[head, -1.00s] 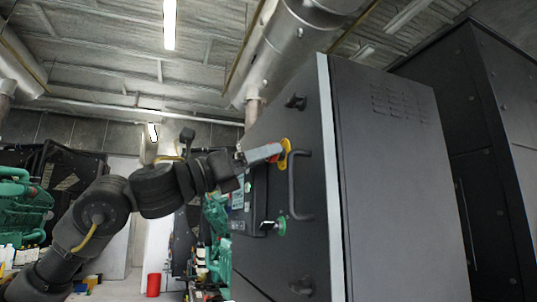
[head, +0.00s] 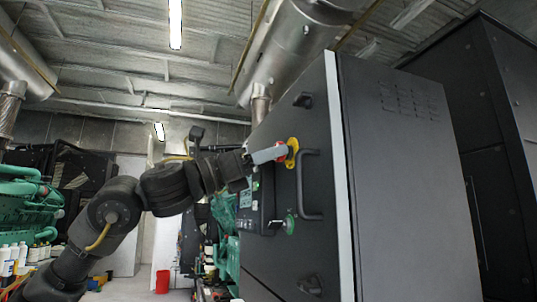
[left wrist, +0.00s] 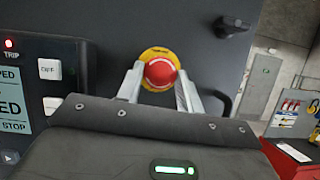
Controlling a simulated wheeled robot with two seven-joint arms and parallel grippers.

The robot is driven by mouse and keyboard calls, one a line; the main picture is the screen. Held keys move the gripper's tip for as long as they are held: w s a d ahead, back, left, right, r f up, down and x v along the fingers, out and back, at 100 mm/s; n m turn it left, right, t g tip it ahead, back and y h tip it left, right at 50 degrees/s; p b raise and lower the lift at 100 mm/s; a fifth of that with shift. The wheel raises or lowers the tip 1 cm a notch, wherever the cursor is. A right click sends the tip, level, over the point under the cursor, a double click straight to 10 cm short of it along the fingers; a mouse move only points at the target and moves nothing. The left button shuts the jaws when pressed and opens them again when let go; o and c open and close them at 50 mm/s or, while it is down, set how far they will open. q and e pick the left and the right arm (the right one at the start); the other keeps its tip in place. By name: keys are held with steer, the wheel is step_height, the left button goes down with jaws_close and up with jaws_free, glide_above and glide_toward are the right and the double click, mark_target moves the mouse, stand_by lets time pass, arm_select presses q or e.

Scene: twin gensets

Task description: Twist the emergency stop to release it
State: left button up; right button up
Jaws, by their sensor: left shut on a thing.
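The emergency stop (left wrist: 160,73) is a red mushroom button on a yellow round plate (left wrist: 155,54) on the dark cabinet door. In the head view the yellow plate (head: 292,153) shows beside the door handle, with a bit of red at the fingertips. My left gripper (left wrist: 160,83) is at the button, one finger on each side of it, shut on it. In the head view the left gripper (head: 275,154) reaches the door from the left, partly hiding the button. My right gripper is not in view.
A vertical door handle (head: 311,185) stands out just right of the button. A control panel (left wrist: 40,95) with a screen and a red TRIP light is to the left. A green knob (head: 290,224) sits below. Hinges or latches jut from the door.

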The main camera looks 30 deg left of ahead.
arm_select(q)
steer(key=shift+w+a+r+m+g+h+p, duration=0.1)
steer(key=shift+m+g+h+p, duration=0.5)
steer(key=shift+m, duration=1.05)
steer(key=shift+s+a+m+g+h+p, duration=0.1)
steer(key=shift+m+g+h+p, duration=0.1)
steer(key=shift+m+g+p, duration=1.15)
steer(key=shift+w+a+r+m+g+h+p, duration=0.1)
steer(key=shift+m+g+h+p, duration=0.3)
steer(key=shift+m, duration=1.6)
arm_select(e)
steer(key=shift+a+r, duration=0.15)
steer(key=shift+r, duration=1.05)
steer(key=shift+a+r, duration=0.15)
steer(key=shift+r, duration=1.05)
arm_select(q)
steer(key=shift+f, duration=0.1)
steer(key=o, duration=0.8)
steer(key=shift+c, duration=0.2)
steer(key=shift+o, duration=1.2)
steer(key=shift+w+d, duration=0.2)
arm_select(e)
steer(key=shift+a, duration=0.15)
